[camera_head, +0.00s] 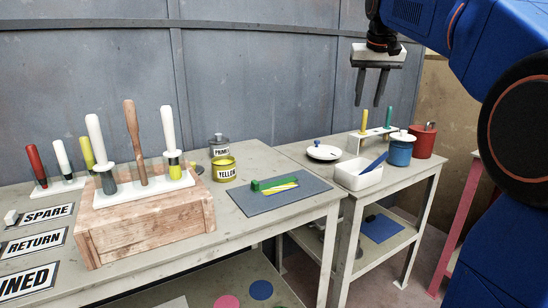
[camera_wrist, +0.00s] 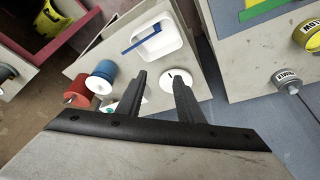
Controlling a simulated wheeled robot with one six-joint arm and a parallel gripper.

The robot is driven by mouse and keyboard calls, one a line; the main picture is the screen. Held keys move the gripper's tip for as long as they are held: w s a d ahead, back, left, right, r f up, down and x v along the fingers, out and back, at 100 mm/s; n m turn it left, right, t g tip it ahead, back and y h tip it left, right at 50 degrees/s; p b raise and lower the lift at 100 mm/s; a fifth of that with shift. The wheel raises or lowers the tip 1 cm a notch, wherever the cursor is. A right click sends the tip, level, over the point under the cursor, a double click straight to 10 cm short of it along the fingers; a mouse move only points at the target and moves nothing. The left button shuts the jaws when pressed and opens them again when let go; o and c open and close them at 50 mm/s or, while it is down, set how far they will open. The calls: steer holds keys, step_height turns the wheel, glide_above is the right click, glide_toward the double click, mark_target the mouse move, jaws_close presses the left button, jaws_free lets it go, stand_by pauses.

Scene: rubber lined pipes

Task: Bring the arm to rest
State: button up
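My gripper (camera_head: 373,88) hangs from my blue arm in the upper right of the head view, above the right table. Its two dark fingers point down and stand apart with nothing between them. In the wrist view my gripper (camera_wrist: 160,80) is also open and empty. Below it are a white plate-like lid (camera_wrist: 172,82) and a white tray (camera_wrist: 155,38) holding a blue-handled tool (camera_wrist: 142,40). The fingers appear well above the table and touch nothing.
A wooden block (camera_head: 150,232) with upright handled tools stands on the left table, near a yellow tin (camera_head: 223,172) and a grey mat (camera_head: 270,204). Blue (camera_head: 400,152) and red (camera_head: 424,142) pots stand on the right table. The air around my gripper is clear.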

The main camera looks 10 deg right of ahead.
steer(key=s+a+f+n, duration=0.1)
steer(key=s+a+f, duration=0.3)
steer(key=s+f, duration=0.7)
steer(key=s+a+f+n+y, duration=0.1)
steer(key=s+a+f, duration=0.3)
steer(key=s+f, duration=0.7)
steer(key=s+a+f+n, duration=0.1)
steer(key=s+a+f, duration=0.4)
steer(key=s+f, duration=0.6)
step_height(320, 180, down, 2)
steer(key=shift+s+f+n+t, duration=0.1)
steer(key=shift+s+n+t, duration=0.15)
steer(key=shift+n+t, duration=0.05)
